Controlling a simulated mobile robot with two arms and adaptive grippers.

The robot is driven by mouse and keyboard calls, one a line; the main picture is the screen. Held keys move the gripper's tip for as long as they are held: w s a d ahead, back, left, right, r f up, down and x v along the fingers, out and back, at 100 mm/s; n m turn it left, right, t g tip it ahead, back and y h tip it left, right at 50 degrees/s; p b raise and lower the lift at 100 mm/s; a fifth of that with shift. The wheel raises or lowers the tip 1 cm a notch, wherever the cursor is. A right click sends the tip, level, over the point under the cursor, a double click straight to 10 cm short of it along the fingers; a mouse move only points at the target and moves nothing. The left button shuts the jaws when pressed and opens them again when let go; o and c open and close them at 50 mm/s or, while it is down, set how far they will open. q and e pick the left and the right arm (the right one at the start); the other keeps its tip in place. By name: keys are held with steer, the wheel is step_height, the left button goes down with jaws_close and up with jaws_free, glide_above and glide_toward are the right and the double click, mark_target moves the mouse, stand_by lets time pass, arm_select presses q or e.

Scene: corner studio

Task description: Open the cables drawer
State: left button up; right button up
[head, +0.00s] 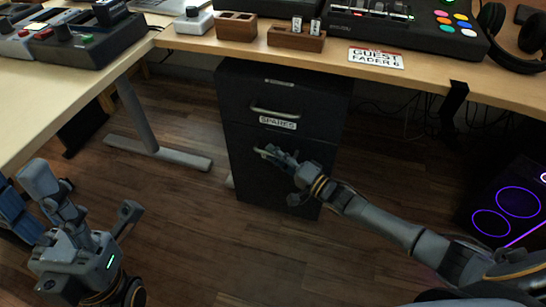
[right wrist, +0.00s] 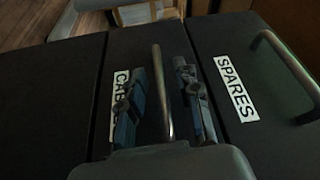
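My left gripper (head: 85,195) is open and empty at the lower left, away from the cabinet.
The spares drawer's handle (right wrist: 285,65) is close beside the right gripper. The desk top (head: 190,44) overhangs the cabinet. A metal desk leg (head: 140,115) stands left of it, and a computer with purple rings (head: 505,205) is at right. The wooden floor in front is clear.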

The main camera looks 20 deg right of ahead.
steer(key=shift+w+a, duration=0.25)
steer(key=shift+w, duration=0.2)
jaws_close()
